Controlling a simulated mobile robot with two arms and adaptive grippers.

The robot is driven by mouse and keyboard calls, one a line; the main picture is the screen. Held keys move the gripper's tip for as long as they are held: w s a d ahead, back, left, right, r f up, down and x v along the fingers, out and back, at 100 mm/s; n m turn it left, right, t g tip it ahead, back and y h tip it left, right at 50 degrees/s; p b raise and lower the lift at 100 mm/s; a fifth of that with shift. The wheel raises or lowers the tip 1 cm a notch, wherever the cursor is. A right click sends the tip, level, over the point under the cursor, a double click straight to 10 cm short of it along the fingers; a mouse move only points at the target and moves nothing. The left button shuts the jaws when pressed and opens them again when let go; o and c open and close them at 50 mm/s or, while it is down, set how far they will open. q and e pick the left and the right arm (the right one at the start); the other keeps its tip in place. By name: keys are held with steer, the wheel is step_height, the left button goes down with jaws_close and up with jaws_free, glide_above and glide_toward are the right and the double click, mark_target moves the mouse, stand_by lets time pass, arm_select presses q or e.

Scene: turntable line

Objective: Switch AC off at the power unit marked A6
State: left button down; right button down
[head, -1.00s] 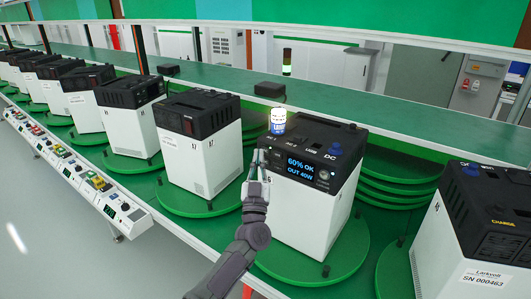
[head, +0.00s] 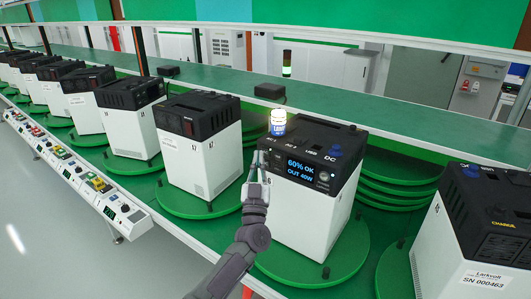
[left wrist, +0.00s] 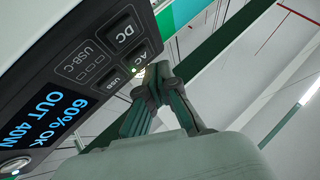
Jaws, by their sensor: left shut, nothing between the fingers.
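The power unit (head: 305,210), a white box with a black top, stands on a round green turntable (head: 340,262). Its display (head: 300,170) reads 60% OK, OUT 40W. Its A6 mark is not readable here. In the left wrist view the AC button (left wrist: 139,55) sits between the DC button (left wrist: 122,33) and the USB button (left wrist: 113,80), with a small green light beside it. My left gripper (head: 262,158) is shut and empty; its fingertips (left wrist: 155,78) are right at the AC button and hide part of it. I cannot tell whether they touch it. My right gripper is not in view.
A small blue-and-white cylinder (head: 278,122) with a yellow glow above it is on the unit's top at the back left. Similar units stand close on the left (head: 200,150) and right (head: 440,240). A green shelf (head: 350,115) runs behind; control boxes (head: 100,185) line the front edge.

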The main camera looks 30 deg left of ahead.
arm_select(q)
steer(key=shift+w, duration=0.15)
steer(key=shift+w, duration=0.3)
steer(key=shift+w, duration=0.3)
stand_by(0.8)
steer(key=shift+s+r, duration=0.1)
steer(key=shift+s, duration=0.25)
steer(key=shift+s+p, duration=0.35)
steer(key=shift+s, duration=0.1)
